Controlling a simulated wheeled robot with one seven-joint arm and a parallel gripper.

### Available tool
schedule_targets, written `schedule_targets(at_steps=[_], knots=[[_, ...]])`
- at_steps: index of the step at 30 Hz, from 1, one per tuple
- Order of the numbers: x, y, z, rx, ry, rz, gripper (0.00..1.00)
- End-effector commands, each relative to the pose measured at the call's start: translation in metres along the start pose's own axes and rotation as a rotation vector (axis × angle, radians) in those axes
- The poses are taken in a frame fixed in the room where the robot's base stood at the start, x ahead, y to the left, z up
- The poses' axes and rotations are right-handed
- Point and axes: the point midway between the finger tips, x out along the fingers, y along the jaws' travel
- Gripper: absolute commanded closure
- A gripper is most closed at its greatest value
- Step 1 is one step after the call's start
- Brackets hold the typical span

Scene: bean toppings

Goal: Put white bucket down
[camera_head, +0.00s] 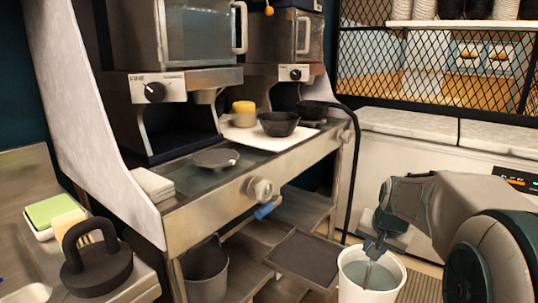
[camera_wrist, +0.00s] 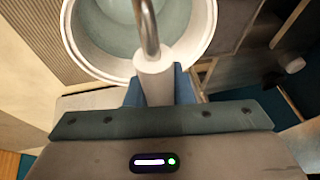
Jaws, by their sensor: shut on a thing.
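The white bucket (camera_head: 352,292) is at the lower right of the head view, cut off by the bottom edge. It looks upright, with a greenish-grey inside. My gripper (camera_head: 373,247) is above its opening, with the fingers pointing down. In the wrist view the bucket's rim (camera_wrist: 70,38) is below and ahead of my gripper (camera_wrist: 157,82). The blue fingers are shut on the white grip (camera_wrist: 153,68) of the bucket's metal handle (camera_wrist: 148,25). The bucket's base is hidden, so I cannot tell if it touches the floor.
A steel counter (camera_head: 215,205) with machines stands left of the bucket. Under it are a grey bucket (camera_head: 206,275) and a dark lower shelf (camera_head: 303,258). A white cabinet (camera_head: 410,150) stands behind. A ribbed mat (camera_head: 422,290) lies on the floor right of the bucket.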

Motion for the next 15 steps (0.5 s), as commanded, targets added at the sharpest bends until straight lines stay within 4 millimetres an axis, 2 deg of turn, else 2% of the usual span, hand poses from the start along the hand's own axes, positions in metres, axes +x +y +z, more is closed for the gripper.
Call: schedule_targets(at_steps=[10,15], knots=[[0.037,-0.023,0.023,-0.151,-0.03,-0.064,1.0],[0.068,-0.037,0.045,-0.267,-0.058,-0.111,1.0]])
